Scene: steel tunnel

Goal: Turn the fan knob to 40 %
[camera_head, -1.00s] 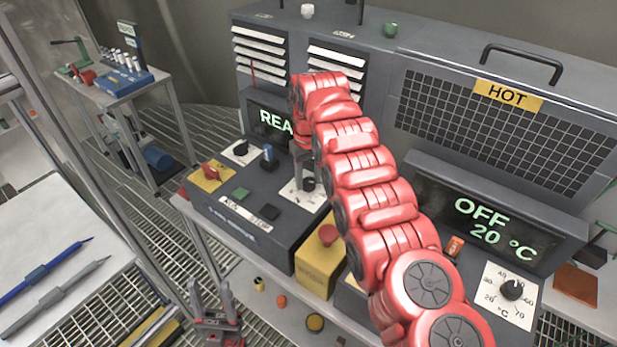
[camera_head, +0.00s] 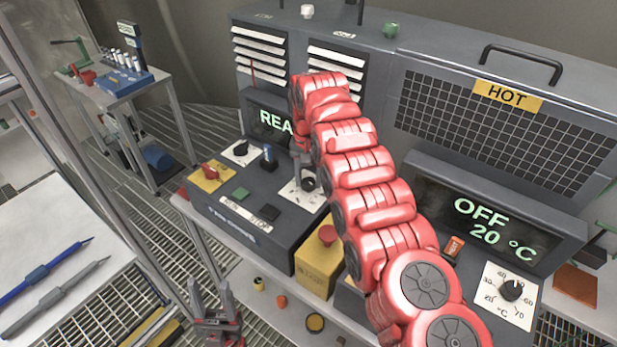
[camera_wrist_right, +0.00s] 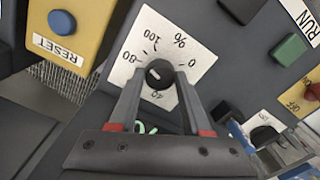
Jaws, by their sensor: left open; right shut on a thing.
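The fan knob (camera_wrist_right: 160,74) is a round black knob on a white plate (camera_wrist_right: 188,45) marked with a % scale. My right gripper (camera_wrist_right: 161,80) is shut on it, one finger on each side, in the right wrist view. The marks 0, 40, 80 and 100 can be read; the fingers cover part of the scale. I cannot read the knob's pointer surely. In the head view the knob (camera_head: 308,184) shows just below my right gripper (camera_head: 304,170), and my red arm hides part of its plate. My left gripper (camera_head: 216,308) is open and empty, low in front of the bench.
A yellow box with a red button (camera_head: 327,235) stands right of the knob panel. A green button (camera_head: 241,193) and a black button (camera_head: 269,213) lie left of the knob. A temperature knob (camera_head: 512,290) sits at the far right, below a display reading OFF 20 °C.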

